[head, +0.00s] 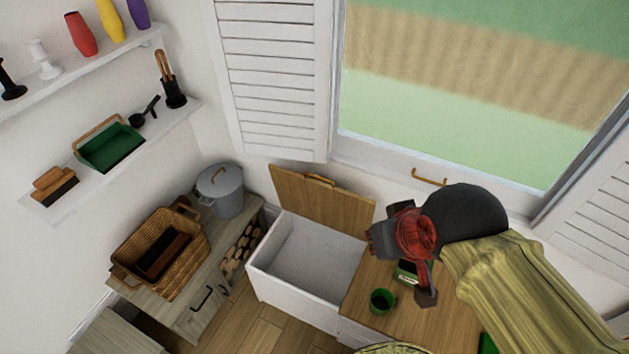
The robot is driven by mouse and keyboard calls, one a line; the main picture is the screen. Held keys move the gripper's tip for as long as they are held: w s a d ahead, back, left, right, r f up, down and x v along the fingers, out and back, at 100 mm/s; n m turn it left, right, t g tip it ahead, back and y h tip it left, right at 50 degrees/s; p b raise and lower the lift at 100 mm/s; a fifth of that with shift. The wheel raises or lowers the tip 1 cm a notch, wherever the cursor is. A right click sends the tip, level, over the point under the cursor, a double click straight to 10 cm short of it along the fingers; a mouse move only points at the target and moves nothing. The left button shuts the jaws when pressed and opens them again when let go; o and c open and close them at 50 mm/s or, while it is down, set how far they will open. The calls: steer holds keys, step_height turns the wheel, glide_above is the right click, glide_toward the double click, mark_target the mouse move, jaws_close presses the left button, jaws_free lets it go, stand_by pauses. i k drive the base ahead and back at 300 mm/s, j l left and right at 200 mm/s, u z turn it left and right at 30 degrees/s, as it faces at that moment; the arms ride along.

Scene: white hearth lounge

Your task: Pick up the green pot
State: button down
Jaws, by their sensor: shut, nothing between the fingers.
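A small round green pot (381,302) stands upright on the wooden top of the bench under the window. Its dark inside shows from above. My gripper (427,296) is over the same top, just right of the pot and apart from it in the picture. It is shut with nothing in it. Its red and dark body partly hides a dark green item with a pale label (407,273), behind the pot. My arm comes in from the lower right and covers part of the top.
Left of the pot is an open white bench compartment (300,262), empty, its wooden lid (322,196) raised. A wicker basket (160,250) and a grey lidded pot (220,190) stand on the low cabinet at left. A green tray (112,148) is on the wall shelf. Another green thing (487,344) shows at the bottom edge.

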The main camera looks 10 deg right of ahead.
mark_target(381, 300)
steer(key=k+z, duration=0.1)
steer(key=z, duration=0.3)
steer(key=k+z, duration=0.15)
steer(key=z, duration=0.2)
